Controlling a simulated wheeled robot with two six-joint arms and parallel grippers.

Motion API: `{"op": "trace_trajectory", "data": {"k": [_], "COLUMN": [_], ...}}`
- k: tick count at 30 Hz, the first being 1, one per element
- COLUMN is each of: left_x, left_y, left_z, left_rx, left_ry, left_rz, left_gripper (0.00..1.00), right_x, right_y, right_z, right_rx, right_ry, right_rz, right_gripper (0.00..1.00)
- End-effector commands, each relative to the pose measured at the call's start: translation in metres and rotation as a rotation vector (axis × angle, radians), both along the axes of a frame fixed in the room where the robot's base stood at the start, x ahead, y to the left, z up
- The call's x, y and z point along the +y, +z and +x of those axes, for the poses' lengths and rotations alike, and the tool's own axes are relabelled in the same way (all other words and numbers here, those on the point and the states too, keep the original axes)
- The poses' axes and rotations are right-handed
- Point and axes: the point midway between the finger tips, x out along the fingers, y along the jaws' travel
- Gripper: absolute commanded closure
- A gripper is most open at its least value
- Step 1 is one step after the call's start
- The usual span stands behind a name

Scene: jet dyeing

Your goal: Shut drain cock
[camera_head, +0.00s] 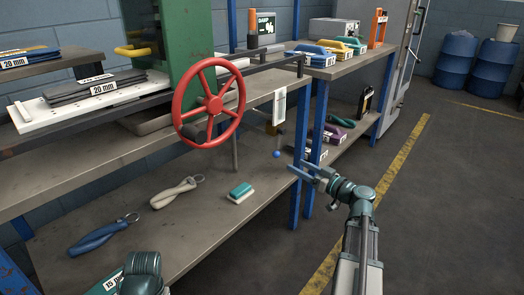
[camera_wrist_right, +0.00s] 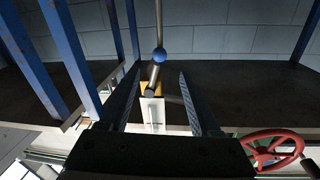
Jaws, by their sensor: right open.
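In the right wrist view the blue knob (camera_wrist_right: 159,54) and grey lever lie ahead, between the two fingers in the picture, with the yellow body (camera_wrist_right: 152,88) beyond. My right gripper (camera_head: 297,167) is open and empty, to the right of the knob and apart from it, near a blue post. Part of my left arm shows at the bottom left; its jaws are out of sight.
The red handwheel (camera_head: 183,116) stands at the bench front; it also shows in the wrist view (camera_wrist_right: 262,148). Blue shelf posts (camera_head: 296,203) stand close to my right gripper. The lower shelf holds a teal-white block (camera_head: 240,193) and beige-handled tool (camera_head: 177,192).

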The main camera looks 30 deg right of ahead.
Motion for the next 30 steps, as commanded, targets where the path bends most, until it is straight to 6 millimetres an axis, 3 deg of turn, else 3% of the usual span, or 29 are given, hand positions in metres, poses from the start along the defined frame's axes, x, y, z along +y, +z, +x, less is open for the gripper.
{"op": "trace_trajectory", "data": {"k": [6,10,24,30], "left_x": [0.0,0.0,0.0,0.0], "left_y": [0.0,0.0,0.0,-0.001], "left_z": [0.0,0.0,0.0,0.0], "left_rx": [0.0,0.0,0.0,0.0], "left_ry": [0.0,0.0,0.0,0.0], "left_rz": [0.0,0.0,0.0,0.0], "left_gripper": [0.36,0.36,0.36,0.36], "right_x": [-0.001,0.002,0.027,0.034], "right_y": [0.0,0.0,0.0,0.0], "right_z": [0.001,0.013,0.101,0.123], "right_rx": [-0.003,-0.002,-0.002,-0.002], "right_ry": [-0.002,0.0,0.001,-0.001], "right_rz": [0.0,0.001,0.001,0.001], "right_gripper": [0.36,0.36,0.36,0.36]}}
